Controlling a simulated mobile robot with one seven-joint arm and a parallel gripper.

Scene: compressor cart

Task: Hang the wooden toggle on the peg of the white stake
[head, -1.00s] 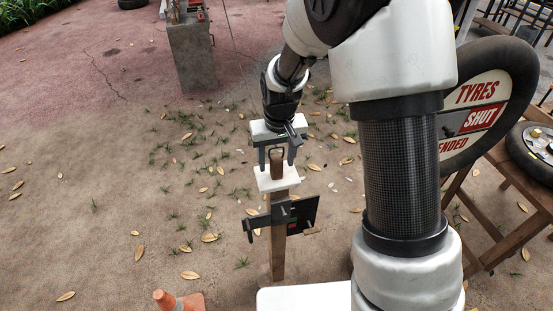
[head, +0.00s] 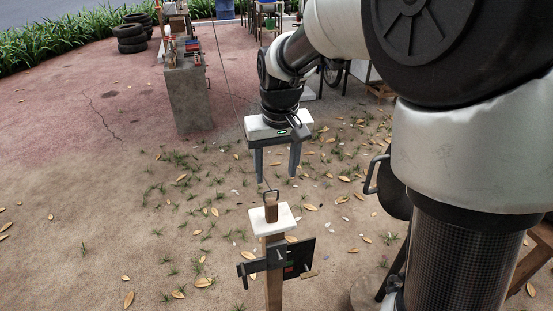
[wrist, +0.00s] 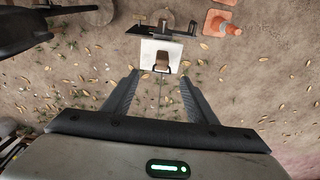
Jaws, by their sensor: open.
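A small wooden block with a dark wire loop on top, which looks like the toggle (head: 271,210), stands upright on a white plate (head: 284,222) capping a brown wooden post (head: 273,290). It also shows in the wrist view (wrist: 161,62). My gripper (head: 275,177) is open and empty, its two fingers pointing down above and behind the block, apart from it. In the wrist view, the block lies beyond the gap between my fingertips (wrist: 159,77). I cannot clearly make out a white stake with a peg.
A dark crossbar and panel (head: 297,262) are fixed to the post below the plate. A concrete block (head: 187,98) and stacked tyres (head: 130,38) stand farther back. The leaf-strewn ground at left is open.

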